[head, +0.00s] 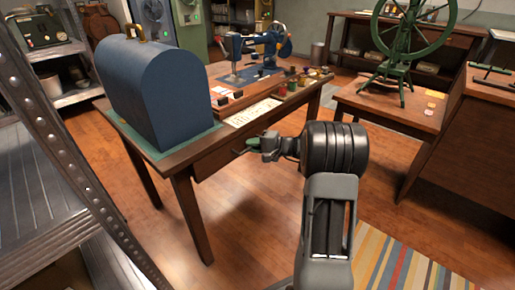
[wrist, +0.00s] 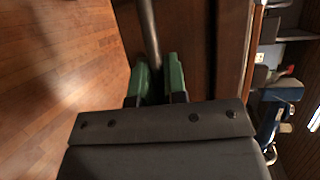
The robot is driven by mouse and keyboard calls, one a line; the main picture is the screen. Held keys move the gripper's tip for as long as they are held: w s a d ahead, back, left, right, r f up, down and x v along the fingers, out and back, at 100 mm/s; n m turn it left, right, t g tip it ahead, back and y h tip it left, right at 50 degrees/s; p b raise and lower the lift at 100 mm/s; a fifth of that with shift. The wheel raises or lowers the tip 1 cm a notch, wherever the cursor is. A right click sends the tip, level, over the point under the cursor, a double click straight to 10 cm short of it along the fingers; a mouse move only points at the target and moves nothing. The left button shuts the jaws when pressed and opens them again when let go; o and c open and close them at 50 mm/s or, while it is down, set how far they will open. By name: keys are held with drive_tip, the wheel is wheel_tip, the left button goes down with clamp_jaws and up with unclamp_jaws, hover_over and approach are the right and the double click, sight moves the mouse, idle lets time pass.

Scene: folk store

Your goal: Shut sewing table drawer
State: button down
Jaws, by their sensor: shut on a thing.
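The wooden sewing table (head: 188,167) stands left of centre in the head view. Its drawer front (head: 213,161) is a brown panel under the tabletop edge, and it also shows as dark wood in the wrist view (wrist: 191,52). My gripper (head: 248,146) is at this front, with green fingertips. In the wrist view my gripper (wrist: 158,80) has its green pads closed around a grey bar-shaped drawer handle (wrist: 148,30). I cannot tell how far the drawer stands out.
A blue domed case (head: 155,90) and a blue sewing machine (head: 262,55) stand on the table. A metal shelf (head: 45,160) is close on the left. A spinning wheel (head: 405,45) stands on a table at right. Wooden floor (head: 245,235) is clear in front.

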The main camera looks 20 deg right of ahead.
drive_tip(key=c, duration=1.5)
unclamp_jaws()
drive_tip(key=shift+o, duration=0.2)
drive_tip(key=shift+d, duration=0.1)
drive_tip(key=p+v, duration=0.3)
drive_tip(key=v, duration=1)
drive_tip(key=shift+s+d+p, duration=0.25)
drive_tip(key=shift+p, duration=0.05)
drive_tip(key=shift+r, duration=0.15)
